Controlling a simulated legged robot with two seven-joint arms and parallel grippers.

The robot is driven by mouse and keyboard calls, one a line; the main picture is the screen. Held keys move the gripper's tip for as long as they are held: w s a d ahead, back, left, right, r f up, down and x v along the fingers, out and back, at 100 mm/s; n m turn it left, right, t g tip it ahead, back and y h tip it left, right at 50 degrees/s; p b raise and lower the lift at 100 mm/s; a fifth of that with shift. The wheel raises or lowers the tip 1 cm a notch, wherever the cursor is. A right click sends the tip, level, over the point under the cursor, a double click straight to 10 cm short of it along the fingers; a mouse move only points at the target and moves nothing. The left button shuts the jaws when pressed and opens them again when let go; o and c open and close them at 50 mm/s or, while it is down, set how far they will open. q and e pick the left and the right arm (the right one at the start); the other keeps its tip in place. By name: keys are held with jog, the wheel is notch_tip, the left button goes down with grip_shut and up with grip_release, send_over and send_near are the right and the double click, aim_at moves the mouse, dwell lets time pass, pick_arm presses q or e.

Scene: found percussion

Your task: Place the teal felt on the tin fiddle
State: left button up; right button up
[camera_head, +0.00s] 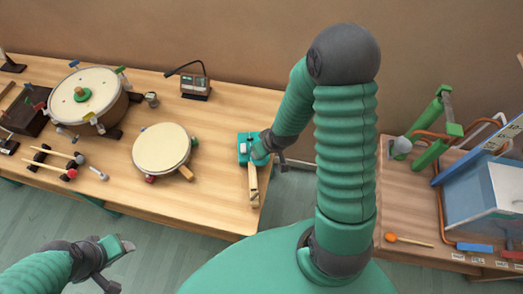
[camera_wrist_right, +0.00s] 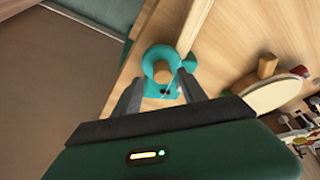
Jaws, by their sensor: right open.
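A teal ring-shaped piece, which looks like the teal felt (camera_wrist_right: 153,55), surrounds a wooden knob in the right wrist view. Flat teal parts show close beside it. The tin fiddle appears to be the teal body with a pale wooden neck (camera_head: 253,188) at the table's right end. I cannot tell clearly where felt and fiddle body divide. My right gripper (camera_wrist_right: 157,92) is open, its fingers on either side of the teal parts, and holds nothing. In the head view it partly covers them. My left gripper (camera_head: 117,265) is open and empty, low at the left, off the table.
A round pale drum (camera_head: 162,149) lies left of the fiddle. A larger drum (camera_head: 104,82) with a green disc stands farther left, with mallets (camera_head: 50,170) before it. A dark device (camera_head: 195,85) stands at the back. A second table (camera_head: 400,220) is on the right, across a gap.

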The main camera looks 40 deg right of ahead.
jog(key=p+v, duration=0.2)
jog(key=v, duration=0.7)
jog(key=s+a+r+g, duration=0.1)
jog(key=s+a+r, duration=0.1)
jog(key=a, duration=0.3)
jog(key=s+a+r, duration=0.2)
jog(key=a+r, duration=0.1)
jog(key=a, duration=0.2)
jog(key=shift+r+n+g, duration=0.4)
jog(key=shift+a, duration=0.1)
jog(key=shift+a, duration=0.25)
jog(key=shift+d, duration=0.15)
